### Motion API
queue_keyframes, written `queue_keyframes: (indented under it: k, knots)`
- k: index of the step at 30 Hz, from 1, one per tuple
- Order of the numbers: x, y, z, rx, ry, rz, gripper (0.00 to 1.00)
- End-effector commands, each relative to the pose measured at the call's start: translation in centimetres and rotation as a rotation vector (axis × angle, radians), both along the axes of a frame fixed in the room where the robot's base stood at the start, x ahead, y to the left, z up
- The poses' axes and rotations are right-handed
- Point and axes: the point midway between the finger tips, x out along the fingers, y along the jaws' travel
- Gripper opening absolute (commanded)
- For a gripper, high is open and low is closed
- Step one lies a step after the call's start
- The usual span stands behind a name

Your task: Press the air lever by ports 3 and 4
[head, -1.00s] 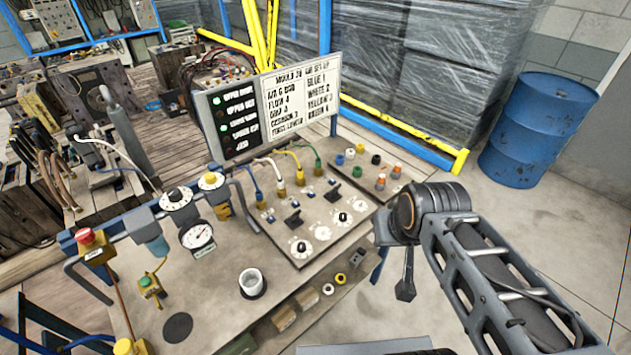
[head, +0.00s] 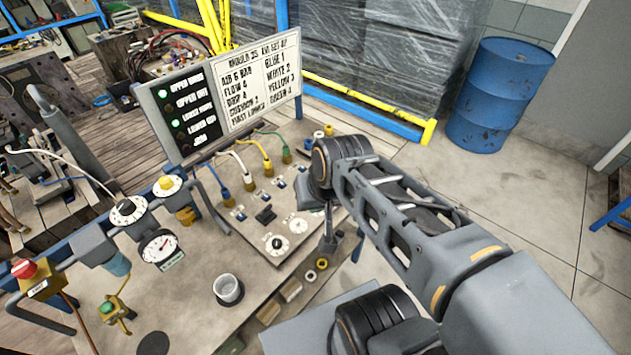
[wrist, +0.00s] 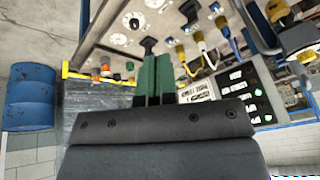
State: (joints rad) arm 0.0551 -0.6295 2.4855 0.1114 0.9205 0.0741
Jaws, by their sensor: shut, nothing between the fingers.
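The valve panel carries blue, white, yellow and green hoses plugged in a row; the yellow hose (head: 249,149) and green hose (head: 270,134) are at the right end. The black lever by them (wrist: 148,45) shows in the wrist view just past my fingertips; my arm hides it in the head view. The other black lever (head: 265,214) stands in front of the blue and white hoses. My gripper (wrist: 155,58) has green fingers, shut and empty, pointing at the panel. I cannot tell whether the fingertips touch the lever.
A sign (head: 260,90) lists blue 1, white 2, yellow 3, green 4; green lamps glow beside its upper down and lower down labels. A blue drum (head: 500,95) stands right.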

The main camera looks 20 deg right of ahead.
Motion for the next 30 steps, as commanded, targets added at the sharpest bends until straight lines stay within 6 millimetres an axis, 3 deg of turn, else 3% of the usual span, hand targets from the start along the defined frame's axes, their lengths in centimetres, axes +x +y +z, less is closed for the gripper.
queue_keyframes:
  k: [1,6,12,16,21,25,30]
  knots:
    - [0.3,-0.2,-2.8,0.09,0.047,-0.11,0.0]
    - [2.7,-1.2,-9.3,0.558,0.215,-0.652,0.0]
    - [7.0,-5.5,-14.3,1.152,0.348,-1.271,0.0]
    - [8.9,-9.8,-16.3,1.482,0.382,-1.554,0.0]
    - [10.0,-14.2,-17.7,1.77,0.39,-1.753,0.0]
    - [10.1,-15.6,-17.9,1.866,0.388,-1.807,0.0]
    - [10.2,-15.9,-17.8,1.884,0.388,-1.815,0.0]
